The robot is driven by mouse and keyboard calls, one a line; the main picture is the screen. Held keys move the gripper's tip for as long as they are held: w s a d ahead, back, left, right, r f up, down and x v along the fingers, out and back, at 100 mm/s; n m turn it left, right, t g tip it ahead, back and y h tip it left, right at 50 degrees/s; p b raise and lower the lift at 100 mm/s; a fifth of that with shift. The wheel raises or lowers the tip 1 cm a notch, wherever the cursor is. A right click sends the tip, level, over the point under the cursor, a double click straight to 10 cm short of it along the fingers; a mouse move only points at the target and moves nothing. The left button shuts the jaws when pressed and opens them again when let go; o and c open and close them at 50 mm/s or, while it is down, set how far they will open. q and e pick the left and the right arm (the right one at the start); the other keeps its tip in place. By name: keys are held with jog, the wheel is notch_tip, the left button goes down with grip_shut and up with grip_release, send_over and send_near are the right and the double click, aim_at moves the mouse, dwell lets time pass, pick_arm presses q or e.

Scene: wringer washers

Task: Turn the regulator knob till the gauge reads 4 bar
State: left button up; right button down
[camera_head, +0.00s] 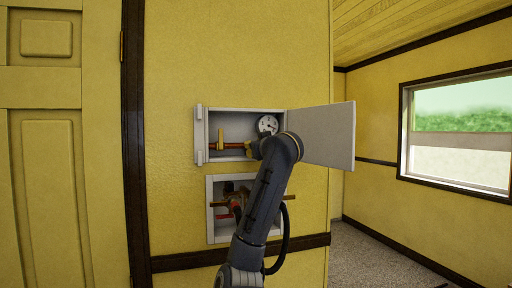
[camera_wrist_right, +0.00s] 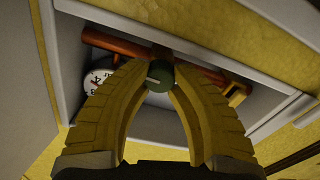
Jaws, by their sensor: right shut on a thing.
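The regulator knob (camera_wrist_right: 159,79) is a small dark green disc with a pale mark, in the right wrist view. It sits at a copper pipe inside the open wall cabinet (camera_head: 200,112). My right gripper (camera_wrist_right: 160,77) has its yellow fingers shut on the knob from both sides. In the head view the gripper (camera_head: 254,149) is mostly hidden behind my right arm's wrist. The round white gauge (camera_head: 267,125) is beside the knob; it also shows in the right wrist view (camera_wrist_right: 95,79), partly covered by a finger. Its reading is too small to tell. My left gripper is not in view.
The cabinet door (camera_head: 328,134) stands open to the right. A yellow valve handle (camera_head: 221,139) is on the copper pipe (camera_head: 230,146) at left. A lower recess (camera_head: 211,222) holds more pipes and red fittings, close behind my arm. A window (camera_head: 458,130) is at far right.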

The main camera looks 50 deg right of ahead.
jog(key=shift+s+d+r+m, duration=0.1)
jog(key=shift+s+r+m, duration=0.1)
jog(key=shift+m, duration=1.1)
jog(key=shift+s+r+m, duration=0.1)
jog(key=shift+r+m, duration=0.1)
jog(key=shift+m, duration=1.1)
dwell(1.2)
jog(key=c, duration=1.3)
grip_release()
jog(key=shift+o, duration=1)
jog(key=shift+w+f, duration=0.1)
jog(key=shift+f, duration=0.1)
jog(key=v, duration=1.2)
